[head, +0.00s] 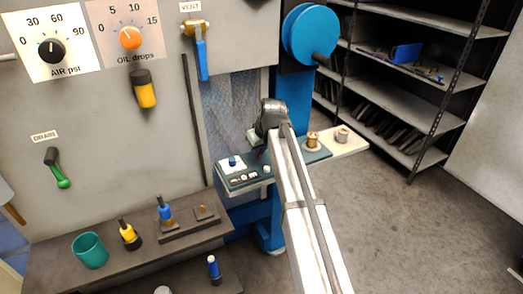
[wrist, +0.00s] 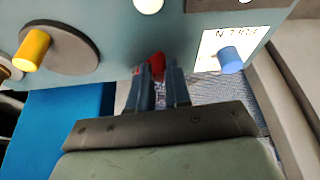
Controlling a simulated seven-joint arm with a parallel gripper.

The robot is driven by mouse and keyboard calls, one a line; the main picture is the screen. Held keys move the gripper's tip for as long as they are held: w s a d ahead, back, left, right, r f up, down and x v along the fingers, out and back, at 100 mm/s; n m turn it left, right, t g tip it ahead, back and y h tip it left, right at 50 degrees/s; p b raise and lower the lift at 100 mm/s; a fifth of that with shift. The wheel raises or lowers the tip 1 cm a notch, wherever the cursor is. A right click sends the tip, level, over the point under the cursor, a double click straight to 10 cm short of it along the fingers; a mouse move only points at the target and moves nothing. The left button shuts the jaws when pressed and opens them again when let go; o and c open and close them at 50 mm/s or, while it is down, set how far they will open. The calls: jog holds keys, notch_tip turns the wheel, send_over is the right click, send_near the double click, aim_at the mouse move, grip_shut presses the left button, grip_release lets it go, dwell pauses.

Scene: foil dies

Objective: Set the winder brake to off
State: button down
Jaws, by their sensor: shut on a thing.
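In the wrist view my gripper (wrist: 160,76) has its two dark fingers close together on a small red handle (wrist: 154,62) at the edge of a blue-grey panel (wrist: 120,42). The fingertips hide part of the handle. No label that names it as the winder brake can be read, and its setting cannot be told. In the head view my gripper (head: 259,141) is at the small control panel (head: 229,187) below the blue winder reel (head: 310,33); my arm covers part of this area.
A yellow knob (wrist: 33,48) on a round base and a blue knob (wrist: 230,58) on a white dial flank the fingers. Spools (head: 313,139) stand on a shelf to the right. A bench (head: 60,268) with a teal cup (head: 90,250) is at left. Open floor lies right.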

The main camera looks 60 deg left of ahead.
jog(key=shift+s+a+m+t, duration=0.15)
jog(key=shift+a+m+t, duration=0.05)
jog(key=shift+m, duration=0.35)
jog(key=shift+s+a+m+t, duration=0.15)
jog(key=shift+m+t, duration=0.05)
jog(key=shift+m, duration=0.35)
jog(key=c, duration=1.1)
grip_release()
jog(key=shift+o, duration=0.2)
jog(key=v, duration=1.3)
jog(key=shift+r, duration=0.4)
jog(key=shift+s, duration=0.15)
